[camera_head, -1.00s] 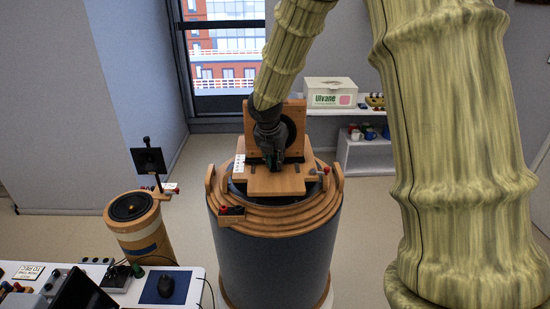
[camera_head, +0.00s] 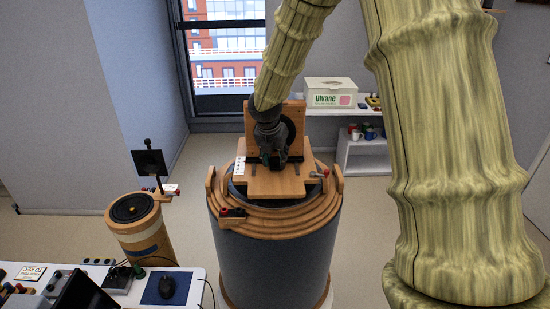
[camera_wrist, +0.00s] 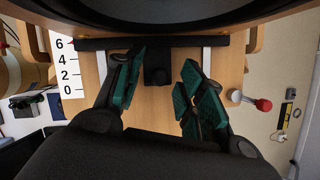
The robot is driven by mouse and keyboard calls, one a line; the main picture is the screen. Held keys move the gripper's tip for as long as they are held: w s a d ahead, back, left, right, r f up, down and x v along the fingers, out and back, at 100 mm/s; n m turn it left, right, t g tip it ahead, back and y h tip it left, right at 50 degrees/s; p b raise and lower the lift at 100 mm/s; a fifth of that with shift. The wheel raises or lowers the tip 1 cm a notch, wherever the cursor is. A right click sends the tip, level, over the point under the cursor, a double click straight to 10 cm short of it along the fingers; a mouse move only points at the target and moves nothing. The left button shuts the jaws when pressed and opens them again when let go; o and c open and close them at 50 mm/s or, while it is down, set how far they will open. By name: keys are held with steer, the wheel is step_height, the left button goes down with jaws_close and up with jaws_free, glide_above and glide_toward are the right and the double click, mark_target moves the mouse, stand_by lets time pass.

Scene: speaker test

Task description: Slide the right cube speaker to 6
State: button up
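The cube speaker (camera_head: 262,112), a wooden box with a black round cone, stands upright on a wooden board (camera_head: 275,187) atop a large grey drum. In the wrist view its dark cone (camera_wrist: 160,12) fills the top. A black bar (camera_wrist: 185,42) runs along its foot, its left end beside the 6 on a white scale card (camera_wrist: 67,75) marked 6, 4, 2, 0. A black knob (camera_wrist: 157,74) projects from the bar. My gripper (camera_wrist: 160,88) is open, its green-padded fingers apart on either side of the knob. It also shows before the speaker in the head view (camera_head: 272,158).
A lever with a red ball (camera_wrist: 263,104) stands at the board's right. A red-and-black box (camera_head: 232,213) sits at the drum's front left rim. A round wooden speaker (camera_head: 131,208) stands left; a desk with a mouse (camera_head: 166,287) is at lower left.

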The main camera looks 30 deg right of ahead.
steer(key=v, duration=1.2)
steer(key=shift+f, duration=0.1)
